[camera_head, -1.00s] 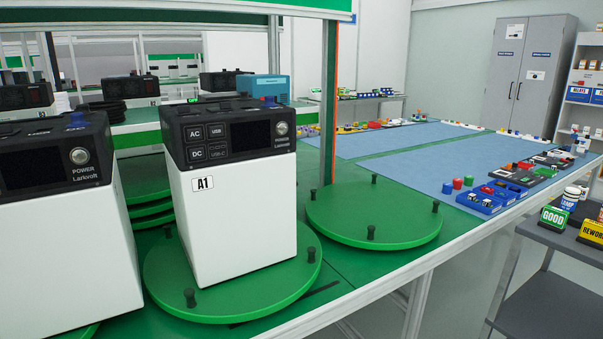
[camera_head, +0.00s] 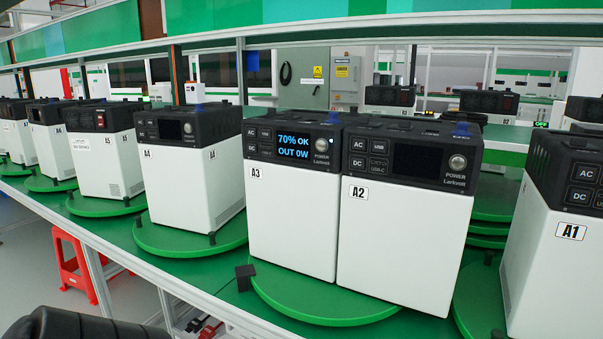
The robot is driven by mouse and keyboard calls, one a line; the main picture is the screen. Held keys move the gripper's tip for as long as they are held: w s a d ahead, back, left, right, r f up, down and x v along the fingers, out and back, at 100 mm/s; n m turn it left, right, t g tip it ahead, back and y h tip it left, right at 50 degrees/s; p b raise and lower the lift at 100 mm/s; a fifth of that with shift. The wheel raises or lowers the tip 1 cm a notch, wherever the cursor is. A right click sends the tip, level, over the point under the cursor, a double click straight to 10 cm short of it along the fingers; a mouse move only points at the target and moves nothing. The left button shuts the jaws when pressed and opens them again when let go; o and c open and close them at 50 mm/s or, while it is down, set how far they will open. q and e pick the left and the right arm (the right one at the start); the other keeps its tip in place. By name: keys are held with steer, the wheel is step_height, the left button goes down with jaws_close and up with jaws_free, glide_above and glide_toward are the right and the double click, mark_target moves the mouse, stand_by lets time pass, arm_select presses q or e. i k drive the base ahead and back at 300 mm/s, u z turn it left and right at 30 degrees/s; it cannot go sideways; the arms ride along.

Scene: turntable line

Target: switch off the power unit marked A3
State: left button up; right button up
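The power unit marked A3 (camera_head: 292,225) stands upright in the middle of the view, a white box with a black top panel. Its screen (camera_head: 293,146) is lit and reads "70% OK OUT 0W". Its round silver POWER button (camera_head: 322,145) is right of the screen, and AC, DC and USB buttons are on the left. A3 stands on a green turntable (camera_head: 320,306), close beside unit A2 (camera_head: 398,245), whose screen is dark. Neither gripper is in view.
Unit A4 (camera_head: 187,185) stands on its own turntable to the left, its screen dark, with more units beyond. Unit A1 (camera_head: 553,260) is at the right edge. A shelf beam crosses above the line. A red stool (camera_head: 75,265) is below the bench at left.

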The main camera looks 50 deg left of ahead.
mark_target(322, 144)
steer(key=u, duration=1.65)
